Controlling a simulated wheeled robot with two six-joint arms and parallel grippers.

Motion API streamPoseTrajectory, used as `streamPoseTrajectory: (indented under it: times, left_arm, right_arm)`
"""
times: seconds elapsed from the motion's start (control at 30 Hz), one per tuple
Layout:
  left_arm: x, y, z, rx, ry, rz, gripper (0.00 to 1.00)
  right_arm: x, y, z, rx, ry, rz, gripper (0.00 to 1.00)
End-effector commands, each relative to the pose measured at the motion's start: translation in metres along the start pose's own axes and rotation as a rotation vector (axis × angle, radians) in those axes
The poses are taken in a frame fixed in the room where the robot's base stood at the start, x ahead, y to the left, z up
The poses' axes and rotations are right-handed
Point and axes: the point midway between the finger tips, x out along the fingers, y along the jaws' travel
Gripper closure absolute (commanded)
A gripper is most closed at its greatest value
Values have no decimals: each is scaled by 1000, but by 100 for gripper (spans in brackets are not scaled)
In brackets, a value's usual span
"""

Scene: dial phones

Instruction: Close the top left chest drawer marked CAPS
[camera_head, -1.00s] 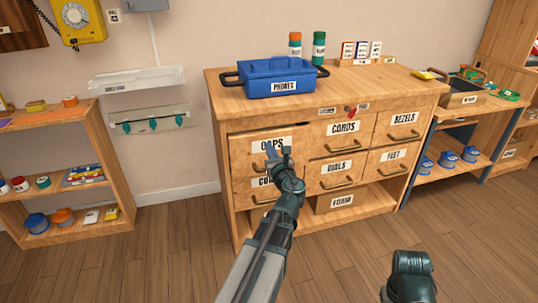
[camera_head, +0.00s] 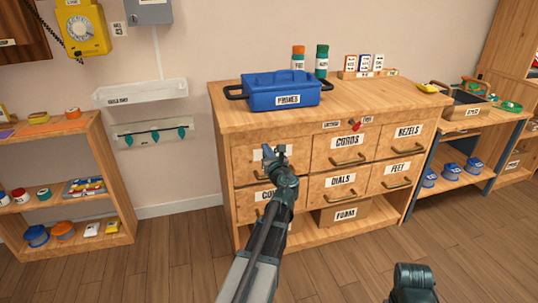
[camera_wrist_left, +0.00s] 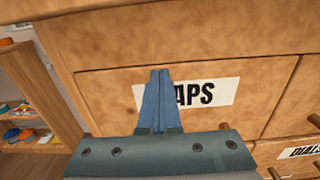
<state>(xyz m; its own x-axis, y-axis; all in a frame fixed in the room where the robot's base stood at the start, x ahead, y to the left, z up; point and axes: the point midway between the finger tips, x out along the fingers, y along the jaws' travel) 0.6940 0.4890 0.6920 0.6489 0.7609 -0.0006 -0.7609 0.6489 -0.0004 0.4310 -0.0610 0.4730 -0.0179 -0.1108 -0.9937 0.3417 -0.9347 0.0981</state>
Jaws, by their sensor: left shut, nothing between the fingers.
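The top left drawer marked CAPS (camera_head: 244,170) is in the wooden chest (camera_head: 225,118). Its front looks about flush with the neighbouring drawer fronts, with a thin seam around it. My left gripper (camera_head: 268,152) is shut and empty, its fingertips at the drawer front over the left part of the label. In the left wrist view the shut blue fingers (camera_wrist_left: 158,78) cover the label's first letter, leaving "APS" readable on the label (camera_wrist_left: 212,94). I cannot tell for sure whether they touch.
A blue box marked PHONES (camera_head: 284,94) stands on the chest top. The CORDS drawer (camera_head: 325,158) is to the right and looks shut. A low shelf (camera_head: 112,170) stands at the left. The floor before the chest is clear.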

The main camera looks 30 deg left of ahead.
Motion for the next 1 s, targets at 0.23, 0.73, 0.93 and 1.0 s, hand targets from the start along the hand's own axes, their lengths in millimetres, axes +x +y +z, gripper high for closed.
streamPoseTrajectory:
  times: [0.23,0.73,0.93,1.0]
  left_arm:
    - [9,0,1,2,-2,1,100]
    - [-49,8,1,-1,-2,-4,100]
    - [-93,8,0,-2,-1,-4,100]
    - [-104,7,0,-2,-1,-5,100]
  right_arm:
    - [0,0,0,0,0,0,100]
    - [0,0,0,0,0,0,100]
    - [0,0,0,0,0,0,100]
    - [0,0,0,0,0,0,100]
